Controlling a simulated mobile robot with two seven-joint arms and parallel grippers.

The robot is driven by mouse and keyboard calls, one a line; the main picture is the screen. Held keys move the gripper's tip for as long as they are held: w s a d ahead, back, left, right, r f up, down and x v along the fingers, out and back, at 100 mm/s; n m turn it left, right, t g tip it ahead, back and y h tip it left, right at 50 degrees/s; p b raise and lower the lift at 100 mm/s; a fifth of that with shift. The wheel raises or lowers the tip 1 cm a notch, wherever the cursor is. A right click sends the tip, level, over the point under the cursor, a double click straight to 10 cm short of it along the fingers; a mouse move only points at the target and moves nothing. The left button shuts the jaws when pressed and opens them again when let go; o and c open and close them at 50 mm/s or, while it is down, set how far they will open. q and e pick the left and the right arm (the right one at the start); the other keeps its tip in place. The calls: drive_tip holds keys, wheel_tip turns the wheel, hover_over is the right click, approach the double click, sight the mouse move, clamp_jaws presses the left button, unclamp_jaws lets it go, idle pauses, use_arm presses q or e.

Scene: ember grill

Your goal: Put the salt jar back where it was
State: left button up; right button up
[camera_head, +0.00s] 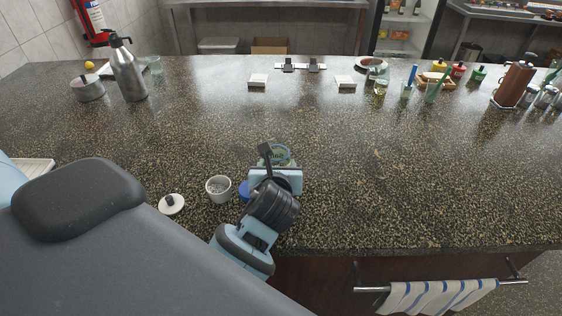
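No jar carries a readable salt label. A small white pot (218,188) with greyish contents stands open on the speckled counter, and a white lid with a dark knob (171,204) lies to its left. A greenish glass jar with a blue rim (280,153) stands behind my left gripper (272,164), which partly hides it. One dark finger shows at the jar's left side; whether the fingers grip it is unclear. A blue round thing (244,190) lies between the white pot and my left gripper, partly covered. My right gripper is not in view.
A steel bottle (128,72) and a lidded metal pot (88,88) stand at the back left. Small bottles (459,70), glasses and a brown grinder (514,82) crowd the back right. The counter's middle and right are clear. A striped towel (440,297) hangs in front.

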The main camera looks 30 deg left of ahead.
use_arm(q)
drive_tip(key=shift+r, duration=0.2)
drive_tip(key=shift+w+f, duration=0.1)
drive_tip(key=o, duration=1.1)
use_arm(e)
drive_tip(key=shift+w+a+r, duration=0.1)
use_arm(q)
drive_tip(key=p+v, duration=0.1)
drive_tip(key=v, duration=1)
drive_tip(key=shift+s+d, duration=0.15)
drive_tip(key=shift+s, duration=0.1)
drive_tip(key=shift+s+d, duration=0.1)
drive_tip(key=shift+s, duration=0.05)
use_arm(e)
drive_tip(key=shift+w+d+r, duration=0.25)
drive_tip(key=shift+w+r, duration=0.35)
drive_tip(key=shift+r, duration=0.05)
